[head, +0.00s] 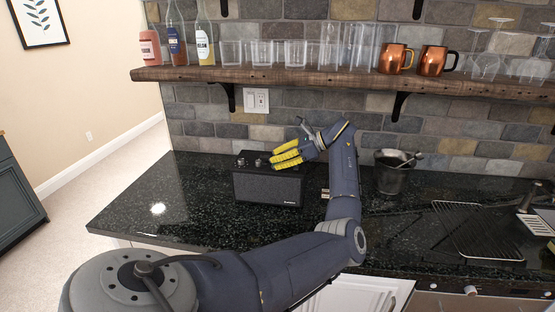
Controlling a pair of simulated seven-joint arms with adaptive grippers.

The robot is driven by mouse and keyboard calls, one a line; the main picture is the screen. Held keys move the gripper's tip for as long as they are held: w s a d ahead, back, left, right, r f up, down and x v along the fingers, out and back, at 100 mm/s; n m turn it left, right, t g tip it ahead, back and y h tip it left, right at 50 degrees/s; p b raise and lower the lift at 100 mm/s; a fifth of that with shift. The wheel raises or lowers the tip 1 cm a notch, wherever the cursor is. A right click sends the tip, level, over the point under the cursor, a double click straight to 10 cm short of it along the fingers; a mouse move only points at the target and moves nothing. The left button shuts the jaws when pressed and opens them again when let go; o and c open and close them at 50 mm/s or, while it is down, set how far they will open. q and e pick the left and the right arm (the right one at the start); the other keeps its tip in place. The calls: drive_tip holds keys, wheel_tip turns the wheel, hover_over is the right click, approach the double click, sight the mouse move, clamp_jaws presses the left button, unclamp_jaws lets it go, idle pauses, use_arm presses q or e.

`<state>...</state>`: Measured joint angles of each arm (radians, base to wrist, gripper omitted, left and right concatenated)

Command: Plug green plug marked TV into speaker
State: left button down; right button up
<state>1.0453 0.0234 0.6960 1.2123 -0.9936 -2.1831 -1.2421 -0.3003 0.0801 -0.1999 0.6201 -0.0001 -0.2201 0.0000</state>
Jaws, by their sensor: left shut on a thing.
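The black box-shaped speaker (268,189) stands on the dark counter, with its grille toward me and small knobs on its top left. My left gripper (274,160), with yellow fingers, reaches in from the right just above the speaker's top. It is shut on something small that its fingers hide. I cannot make out a green plug or its TV mark. Whether the fingertips touch the speaker is too small to tell. My right gripper is out of view.
A white wall outlet (256,101) is behind the speaker. A wooden shelf (330,80) with bottles, glasses and copper mugs hangs above. A dark bucket (393,178) and a wire rack (478,230) are to the right. The counter left of the speaker is clear.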

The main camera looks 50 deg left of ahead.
use_arm(q)
drive_tip(key=c, duration=1)
unclamp_jaws()
drive_tip(key=shift+c, duration=0.2)
drive_tip(key=shift+d+r, duration=0.1)
drive_tip(key=v, duration=1.1)
drive_tip(key=shift+w+d, duration=0.25)
drive_tip(key=shift+w, duration=0.1)
drive_tip(key=shift+r, duration=0.15)
